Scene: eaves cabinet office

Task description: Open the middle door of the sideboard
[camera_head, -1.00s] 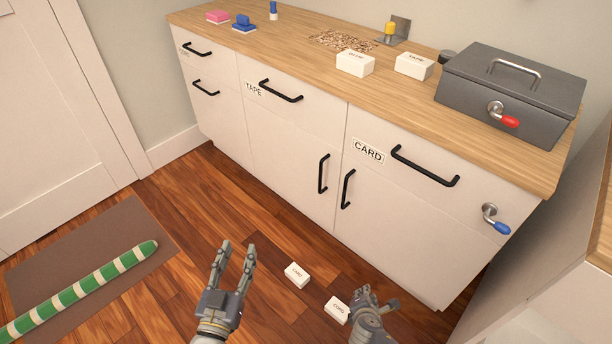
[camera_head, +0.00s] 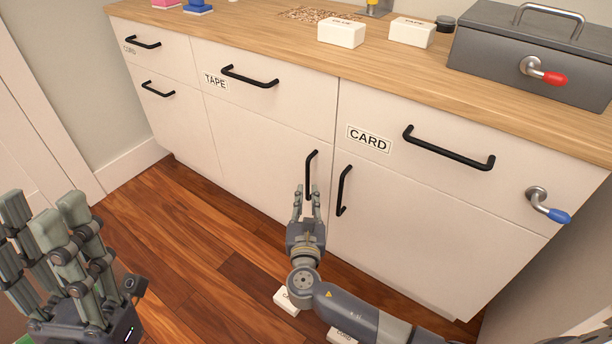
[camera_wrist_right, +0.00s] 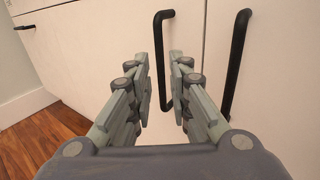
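The sideboard (camera_head: 262,135) has a white middle door (camera_head: 250,165) below the TAPE drawer (camera_head: 290,100). The door looks closed. Its black vertical handle (camera_head: 312,168) is near the door's right edge. My right gripper (camera_head: 306,192) is open at the lower part of this handle. In the right wrist view, the handle (camera_wrist_right: 160,50) runs down between the two spread fingers (camera_wrist_right: 163,85); I cannot tell whether they touch it. My left gripper (camera_head: 42,210) is open and empty at the lower left, away from the sideboard.
The right door's handle (camera_head: 343,190) is close beside the middle one. A blue-tipped lever (camera_head: 548,207) sticks out at right. A grey metal box (camera_head: 510,60) and white boxes (camera_head: 341,32) stand on top. A small white box (camera_head: 287,301) lies on the floor below my right arm.

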